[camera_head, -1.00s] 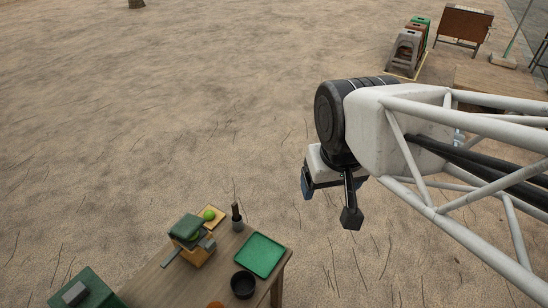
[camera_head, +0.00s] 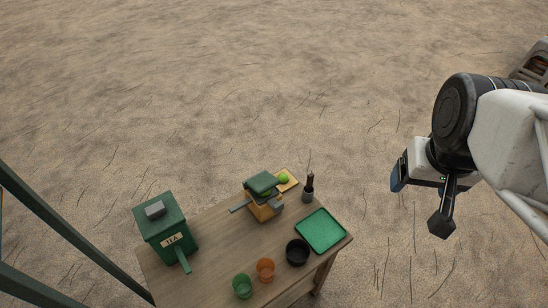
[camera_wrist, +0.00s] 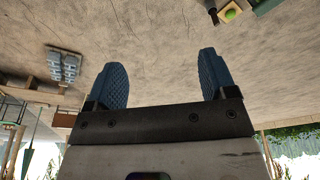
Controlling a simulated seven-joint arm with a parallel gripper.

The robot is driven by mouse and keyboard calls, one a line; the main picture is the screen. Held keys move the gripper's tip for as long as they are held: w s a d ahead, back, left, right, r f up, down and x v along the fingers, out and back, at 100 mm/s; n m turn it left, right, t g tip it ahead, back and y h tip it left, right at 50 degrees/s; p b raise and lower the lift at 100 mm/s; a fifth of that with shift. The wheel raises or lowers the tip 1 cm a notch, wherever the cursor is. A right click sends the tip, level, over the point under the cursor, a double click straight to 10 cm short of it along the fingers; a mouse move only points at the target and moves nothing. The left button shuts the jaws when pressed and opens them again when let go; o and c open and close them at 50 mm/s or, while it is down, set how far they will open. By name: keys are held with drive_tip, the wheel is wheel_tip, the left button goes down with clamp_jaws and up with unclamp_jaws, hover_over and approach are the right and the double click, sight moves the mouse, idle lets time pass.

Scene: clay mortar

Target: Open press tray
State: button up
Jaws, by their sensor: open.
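The press (camera_head: 262,190) stands near the back edge of the wooden table in the head view. It has a green top, a yellow-orange body, a grey handle sticking out to the left and a small grey part at the right. A yellow board with a green ball (camera_head: 283,178) is right behind it. I cannot tell which part is its tray. My gripper (camera_head: 418,200) is in the air to the right of the table, well away from the press. In the wrist view its two blue fingers (camera_wrist: 164,80) are wide apart with nothing between them.
The table (camera_head: 215,240) also bears a green tray (camera_head: 320,230), a black bowl (camera_head: 297,252), an orange cup (camera_head: 265,269), a green cup (camera_head: 242,286), a dark bottle-like item in a grey pot (camera_head: 308,190) and a green TEA box (camera_head: 168,230).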

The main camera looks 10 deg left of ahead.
drive_tip(key=c, duration=0.3)
drive_tip(key=n+g, duration=0.3)
drive_tip(key=n, duration=0.6)
hover_over(278, 204)
drive_tip(key=f, duration=2.6)
drive_tip(key=shift+d+f, duration=0.2)
drive_tip(key=shift+f, duration=0.05)
drive_tip(key=shift+a+f, duration=0.15)
drive_tip(key=shift+f, duration=0.05)
drive_tip(key=shift+f, duration=0.1)
drive_tip(key=shift+f, duration=3.8)
